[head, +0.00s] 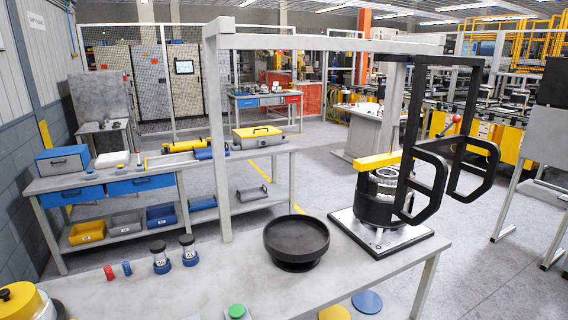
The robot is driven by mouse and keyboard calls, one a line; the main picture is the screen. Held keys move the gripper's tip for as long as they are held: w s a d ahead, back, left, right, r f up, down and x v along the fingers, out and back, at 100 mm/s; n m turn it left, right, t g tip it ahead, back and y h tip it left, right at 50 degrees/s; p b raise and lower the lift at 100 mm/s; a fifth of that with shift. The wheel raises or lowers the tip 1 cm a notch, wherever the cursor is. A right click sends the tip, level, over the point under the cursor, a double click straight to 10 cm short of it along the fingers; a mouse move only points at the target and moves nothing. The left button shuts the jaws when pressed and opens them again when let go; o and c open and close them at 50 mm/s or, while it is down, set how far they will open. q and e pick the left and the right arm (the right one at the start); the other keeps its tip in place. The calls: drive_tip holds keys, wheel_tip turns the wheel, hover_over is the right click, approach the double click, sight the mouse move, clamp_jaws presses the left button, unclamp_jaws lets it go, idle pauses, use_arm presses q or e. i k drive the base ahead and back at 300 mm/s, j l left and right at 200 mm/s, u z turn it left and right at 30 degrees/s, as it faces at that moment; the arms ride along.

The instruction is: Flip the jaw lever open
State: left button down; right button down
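A small lever with a red ball knob (457,118) shows at the upper right; it is the only lever I can make out. It sits by a black tubular frame with looped handles (440,175). I cannot tell from this view whether the jaw is open or shut. The frame stands in front of a black cylindrical unit (376,198) with a yellow bar (379,160) across its top. The unit rests on a square plate (345,217) at the right end of the workbench. Neither of my grippers is in view.
A black round dish (297,238) stands on the grey workbench (180,285). Small red and blue pieces, two dark capped cylinders (159,256) and a green button (237,311) are left of it. A grey overhead frame (219,140) rises behind.

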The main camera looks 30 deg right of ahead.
sight(456, 118)
drive_tip(key=z, duration=1.6)
drive_tip(key=i+l, duration=0.25)
drive_tip(key=i, duration=0.3)
drive_tip(key=i+l+z, duration=0.1)
drive_tip(key=i+l, duration=0.15)
drive_tip(key=i, duration=0.25)
drive_tip(key=i+l, duration=0.2)
drive_tip(key=i, duration=0.35)
drive_tip(key=i+l+z, duration=0.1)
drive_tip(key=i, duration=0.45)
drive_tip(key=l, duration=0.1)
